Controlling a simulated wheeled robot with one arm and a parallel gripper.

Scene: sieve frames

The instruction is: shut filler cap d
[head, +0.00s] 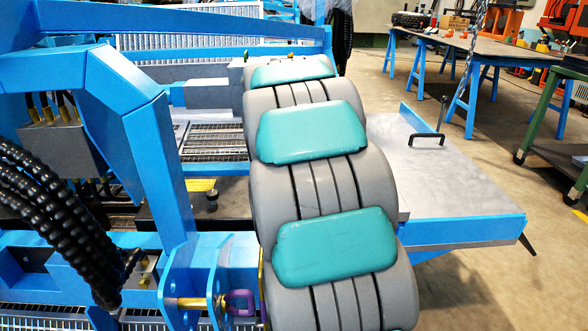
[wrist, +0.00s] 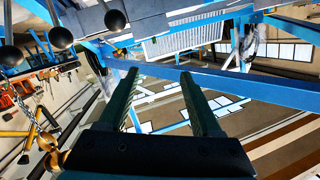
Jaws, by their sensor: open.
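In the wrist view my gripper (wrist: 159,74) shows as two long dark green fingers. They are wide apart, with nothing between them. I cannot make out filler cap d for certain in either view. Several dark round knobs (wrist: 61,38) on stems show at the upper left of the wrist view, apart from the fingers. In the head view my gripper does not clearly show.
A blue steel frame (head: 155,160) with black ribbed hoses (head: 45,215) fills the left of the head view. A grey plate (head: 460,195) with a black handle (head: 427,138) is at the right. Blue-legged workbenches (head: 480,50) stand behind.

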